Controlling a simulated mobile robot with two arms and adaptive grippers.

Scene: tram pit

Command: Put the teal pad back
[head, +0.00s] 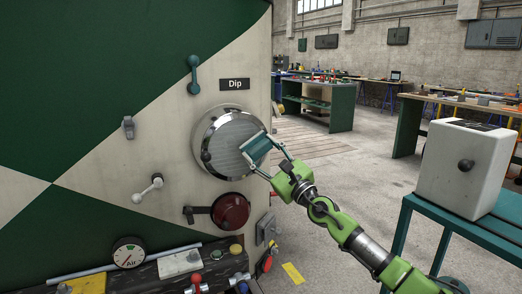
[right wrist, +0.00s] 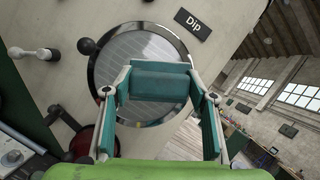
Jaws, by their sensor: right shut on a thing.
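The teal pad (right wrist: 160,82) is a small teal block held across between the fingertips of my right gripper (head: 262,157). In the head view the pad (head: 256,147) overlaps the right part of a round, chrome-rimmed lamp (head: 222,142) with ribbed glass. I cannot tell whether the pad touches the lamp. In the right wrist view the lamp (right wrist: 135,50) lies behind the pad, which hides part of its glass. A "Dip" label (head: 235,85) is above the lamp. My left gripper is not in view.
A teal lever (head: 193,75), a white-knobbed handle (head: 149,190) and a dark red round lamp (head: 231,211) stick out from the green and cream panel. A gauge (head: 128,252) and knobs sit below. A white box (head: 464,168) stands on a teal table at right. Floor between is clear.

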